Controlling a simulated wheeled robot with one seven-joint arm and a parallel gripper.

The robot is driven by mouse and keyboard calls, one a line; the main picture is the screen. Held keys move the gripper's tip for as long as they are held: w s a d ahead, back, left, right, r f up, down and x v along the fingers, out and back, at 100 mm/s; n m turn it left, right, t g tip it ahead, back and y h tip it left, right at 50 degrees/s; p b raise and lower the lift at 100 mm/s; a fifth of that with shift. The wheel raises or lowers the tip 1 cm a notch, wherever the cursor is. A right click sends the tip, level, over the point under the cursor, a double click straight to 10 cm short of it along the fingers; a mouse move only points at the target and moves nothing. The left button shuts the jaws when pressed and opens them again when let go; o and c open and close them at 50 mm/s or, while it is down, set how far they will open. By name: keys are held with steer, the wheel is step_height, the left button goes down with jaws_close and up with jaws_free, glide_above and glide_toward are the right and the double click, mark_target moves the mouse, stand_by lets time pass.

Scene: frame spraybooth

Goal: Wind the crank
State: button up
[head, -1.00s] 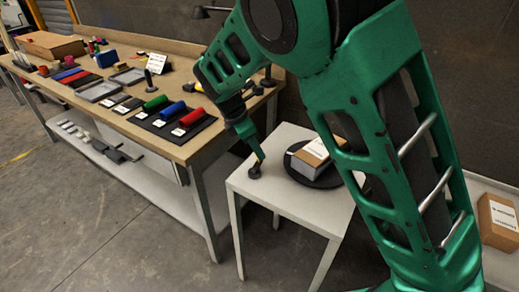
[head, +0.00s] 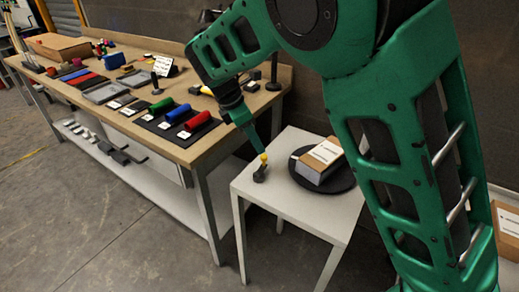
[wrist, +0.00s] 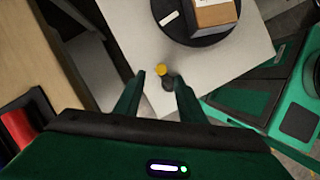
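The crank (head: 260,174) is a small dark piece with a yellow knob (head: 263,157) on the front left of a small white table. In the wrist view the yellow knob (wrist: 161,69) and the dark crank body (wrist: 168,83) show between and just beyond my fingertips. My gripper (wrist: 158,80) is open, with a clear gap between its fingers and nothing held. In the head view my gripper (head: 254,142) points down just above and behind the knob. A black round turntable (head: 345,184) beside the crank carries a cardboard box (head: 320,162) with a white label.
A long workbench (head: 190,152) stands to the left with coloured rollers, trays and cards on it. A lower shelf (head: 150,180) runs under the bench. Another labelled box (head: 507,230) is at the far right.

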mark_target(264, 155)
steer(key=shift+v, duration=2.2)
steer(key=d+f+n, duration=0.1)
steer(key=f+n, duration=0.2)
steer(key=n, duration=0.9)
steer(key=d+f+n, duration=0.1)
steer(key=f+n, duration=0.2)
steer(key=n, duration=0.8)
steer(key=w+d+f+n, duration=0.1)
steer(key=d+f+n, duration=0.1)
steer(key=n, duration=1)
steer(key=shift+f+n, duration=0.3)
steer(key=shift+f, duration=0.6)
